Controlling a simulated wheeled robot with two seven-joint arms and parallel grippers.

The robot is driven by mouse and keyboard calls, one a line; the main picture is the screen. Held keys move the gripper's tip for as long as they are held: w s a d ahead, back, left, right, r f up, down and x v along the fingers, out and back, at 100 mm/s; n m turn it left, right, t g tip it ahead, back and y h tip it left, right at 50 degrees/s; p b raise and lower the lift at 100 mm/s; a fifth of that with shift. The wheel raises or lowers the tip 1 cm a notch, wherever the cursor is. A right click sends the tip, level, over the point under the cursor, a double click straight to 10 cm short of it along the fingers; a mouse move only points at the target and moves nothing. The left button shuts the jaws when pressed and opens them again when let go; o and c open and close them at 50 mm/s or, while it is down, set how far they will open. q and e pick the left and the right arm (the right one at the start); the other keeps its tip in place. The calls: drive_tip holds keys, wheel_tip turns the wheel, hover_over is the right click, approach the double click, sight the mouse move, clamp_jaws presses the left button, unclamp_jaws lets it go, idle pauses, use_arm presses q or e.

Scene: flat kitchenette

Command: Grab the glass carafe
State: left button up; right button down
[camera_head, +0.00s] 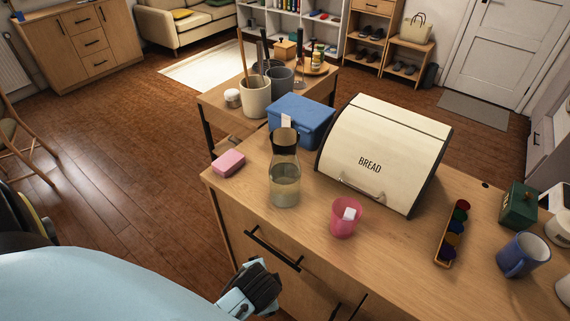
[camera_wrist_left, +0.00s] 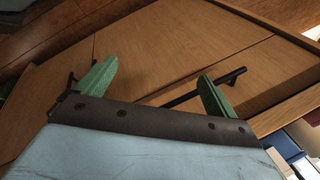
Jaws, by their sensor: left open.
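The glass carafe (camera_head: 285,178) stands upright on the wooden counter, near its front left edge. It has a dark collar and top and holds some pale liquid or tinted content. My left gripper (camera_head: 264,285) is low in front of the counter's drawers, below and apart from the carafe. In the left wrist view its two green fingers (camera_wrist_left: 160,82) are spread apart with nothing between them, facing the wooden drawer fronts. The carafe does not show in that view. My right gripper is not in view.
A pink sponge (camera_head: 229,162) lies left of the carafe, and a pink cup (camera_head: 346,217) stands to its right. A blue box (camera_head: 302,118) and a cream bread box (camera_head: 385,150) are behind. A drawer handle (camera_head: 272,248) juts out near my gripper.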

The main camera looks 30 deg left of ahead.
use_arm(q)
wheel_tip(320, 180, up, 9)
drive_tip(key=w+y+p, duration=0.1)
drive_tip(key=w+p, duration=0.1)
drive_tip(key=m+t+y+p, duration=0.1)
drive_tip(key=m+t+y, duration=0.5)
drive_tip(key=m, duration=1.1)
approach(293, 182)
drive_tip(key=w+g+y, duration=0.2)
drive_tip(key=x, duration=0.7)
drive_tip(key=shift+w+f, duration=0.2)
drive_tip(key=shift+f, duration=0.25)
drive_tip(key=shift+s+x, duration=0.15)
drive_tip(key=shift+x, duration=1.2)
drive_tip(key=shift+s+x, duration=0.1)
drive_tip(key=shift+x, duration=1.25)
drive_tip(key=shift+f, duration=0.15)
drive_tip(key=shift+c, duration=0.4)
